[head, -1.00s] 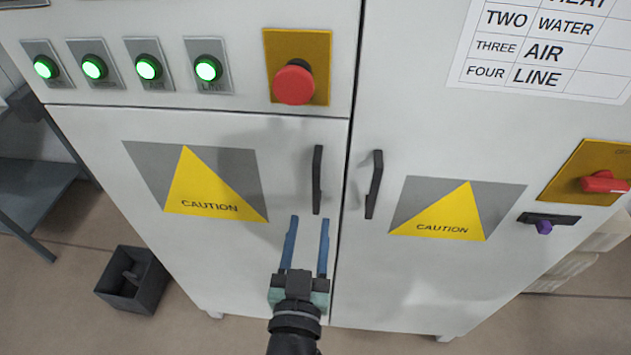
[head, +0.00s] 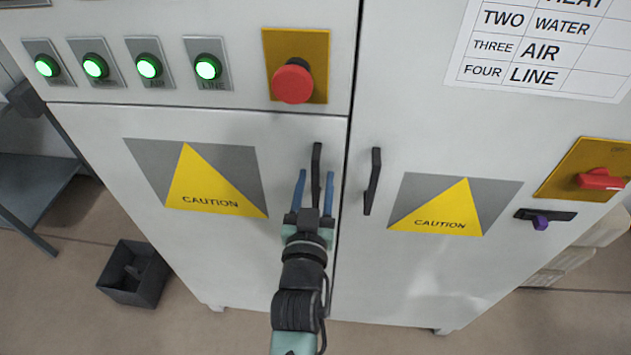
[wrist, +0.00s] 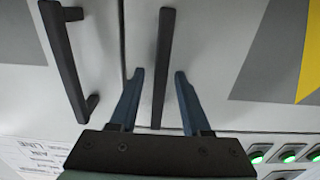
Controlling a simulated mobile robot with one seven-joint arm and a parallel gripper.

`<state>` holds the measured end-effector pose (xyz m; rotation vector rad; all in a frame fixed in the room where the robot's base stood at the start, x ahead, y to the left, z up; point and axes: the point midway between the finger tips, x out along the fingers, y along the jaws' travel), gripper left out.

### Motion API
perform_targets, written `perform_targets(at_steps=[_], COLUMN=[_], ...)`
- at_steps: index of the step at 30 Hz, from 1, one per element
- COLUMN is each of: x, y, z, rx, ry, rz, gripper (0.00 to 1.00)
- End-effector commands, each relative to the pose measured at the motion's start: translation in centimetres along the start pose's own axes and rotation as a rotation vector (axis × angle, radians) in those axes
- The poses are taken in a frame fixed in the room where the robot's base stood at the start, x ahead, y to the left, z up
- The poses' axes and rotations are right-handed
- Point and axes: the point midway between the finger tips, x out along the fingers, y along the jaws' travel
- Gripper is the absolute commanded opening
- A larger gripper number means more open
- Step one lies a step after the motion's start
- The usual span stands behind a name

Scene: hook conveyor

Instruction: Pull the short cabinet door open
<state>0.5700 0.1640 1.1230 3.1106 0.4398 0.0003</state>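The short cabinet door (head: 110,125) is the lower left door, light grey with a yellow caution triangle, and it is shut. Its black vertical handle (head: 316,165) is near its right edge. My gripper (head: 314,180) is open, with one blue finger on each side of the handle's lower part. In the wrist view the handle (wrist: 163,60) runs between the two spread fingers (wrist: 156,85), with a gap on both sides. Whether the fingertips reach fully around the handle's depth is hard to tell.
The tall right door (head: 420,290) has its own black handle (head: 372,182) close by on the right. Above the short door are several green lights and a red button (head: 292,84). A dark bin (head: 134,273) stands on the floor at left, near a grey shelf (head: 40,185).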

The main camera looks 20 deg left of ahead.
Motion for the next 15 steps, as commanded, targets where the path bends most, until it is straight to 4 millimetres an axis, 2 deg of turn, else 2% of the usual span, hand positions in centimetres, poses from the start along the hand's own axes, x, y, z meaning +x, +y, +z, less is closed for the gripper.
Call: perform_targets(at_steps=[1,8,15], x=[-0.02,-0.03,-0.04], y=[0.00,0.01,0.00], z=[0.01,0.01,0.02], rx=[0.000,0.000,0.000], ry=[0.000,0.000,0.000], rz=[0.000,0.000,0.000], gripper=[0.40,0.00,0.00])
